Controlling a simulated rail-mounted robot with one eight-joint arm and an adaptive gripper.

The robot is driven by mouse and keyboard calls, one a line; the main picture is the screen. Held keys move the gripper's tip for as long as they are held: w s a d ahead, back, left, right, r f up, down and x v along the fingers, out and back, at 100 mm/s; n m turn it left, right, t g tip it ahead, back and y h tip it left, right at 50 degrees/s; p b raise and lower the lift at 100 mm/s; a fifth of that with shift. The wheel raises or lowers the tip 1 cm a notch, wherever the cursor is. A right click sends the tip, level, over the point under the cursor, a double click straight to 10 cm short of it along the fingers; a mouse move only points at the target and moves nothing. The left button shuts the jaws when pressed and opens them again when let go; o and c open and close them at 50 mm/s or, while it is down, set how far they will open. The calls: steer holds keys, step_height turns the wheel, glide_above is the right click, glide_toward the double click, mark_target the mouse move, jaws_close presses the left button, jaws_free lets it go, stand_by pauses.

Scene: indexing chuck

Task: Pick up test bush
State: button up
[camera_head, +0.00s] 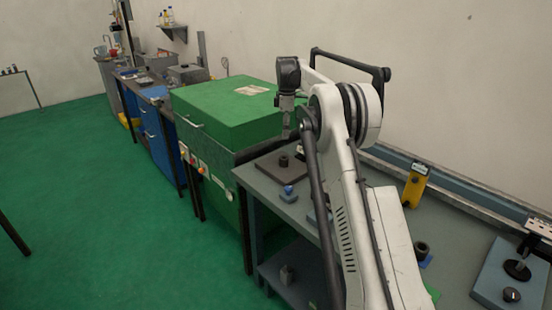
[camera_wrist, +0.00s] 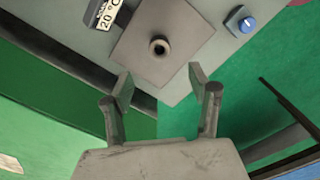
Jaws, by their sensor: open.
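A small dark ring-shaped bush (camera_wrist: 159,46), probably the test bush, stands upright on a flat square plate (camera_wrist: 185,30) in the wrist view. The bush also shows in the head view (camera_head: 284,161), on the plate at the far end of the grey bench. My gripper (camera_wrist: 160,84) is open and empty, its two fingers spread apart. In the wrist view the bush appears just beyond the gap between the fingertips. In the head view my gripper (camera_head: 287,132) hangs above the plate, apart from the bush.
A blue-topped button box (camera_wrist: 241,21) sits beside the plate, and a "20 °C" display (camera_wrist: 107,13) stands on its other side. A green-covered machine (camera_head: 225,110) stands beyond the bench. Another dark ring (camera_head: 421,249) and a plate with a knob (camera_head: 512,280) lie nearer on the bench.

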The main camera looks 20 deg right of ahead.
mark_target(284, 161)
step_height(284, 161, down, 9)
steer(key=shift+w+r, duration=0.1)
steer(key=shift+r, duration=0.1)
steer(key=shift+w+a+f+p, duration=0.1)
steer(key=shift+f+p, duration=0.15)
steer(key=shift+f, duration=1.15)
steer(key=shift+w+a+f+p, duration=0.1)
steer(key=shift+f+p, duration=0.15)
steer(key=shift+f, duration=1.1)
jaws_close()
